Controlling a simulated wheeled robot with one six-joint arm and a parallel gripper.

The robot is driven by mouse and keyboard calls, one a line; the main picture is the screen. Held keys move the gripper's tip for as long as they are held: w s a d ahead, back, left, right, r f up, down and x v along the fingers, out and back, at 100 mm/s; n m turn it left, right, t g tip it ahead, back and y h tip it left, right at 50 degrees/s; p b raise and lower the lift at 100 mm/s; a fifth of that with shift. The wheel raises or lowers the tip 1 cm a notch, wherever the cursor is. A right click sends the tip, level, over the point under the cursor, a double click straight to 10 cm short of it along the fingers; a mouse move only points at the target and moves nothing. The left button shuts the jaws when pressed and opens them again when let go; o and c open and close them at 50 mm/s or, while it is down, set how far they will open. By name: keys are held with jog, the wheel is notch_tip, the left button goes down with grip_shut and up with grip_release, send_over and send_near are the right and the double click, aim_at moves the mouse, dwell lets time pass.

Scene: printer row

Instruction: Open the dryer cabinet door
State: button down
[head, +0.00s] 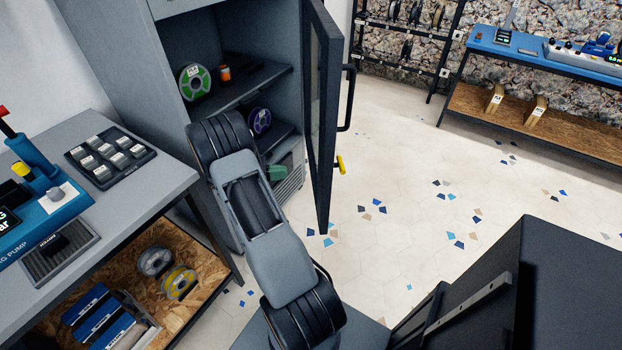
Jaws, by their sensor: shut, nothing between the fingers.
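The grey dryer cabinet (130,75) stands at the upper left with its front open. Its dark-framed door (322,110) is swung well out from the right side and is seen nearly edge-on. A black bar handle (348,98) and a yellow latch or key (340,165) are on the door's right face. My arm reaches up from the bottom centre, and its upper joint covers part of the cabinet's lower front. My gripper does not show; whether it touches the door cannot be seen.
Inside the cabinet are a green spool (195,82), an orange jar (225,73) and a purple spool (260,121). A grey workbench (150,185) stands close at left. A blue-topped bench (500,45) is at far right. The tiled floor (400,190) right of the door is clear.

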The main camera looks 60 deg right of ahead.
aim_at(322, 170)
jog(key=x, duration=1)
jog(key=shift+d+f, duration=0.2)
jog(key=shift+f, duration=0.05)
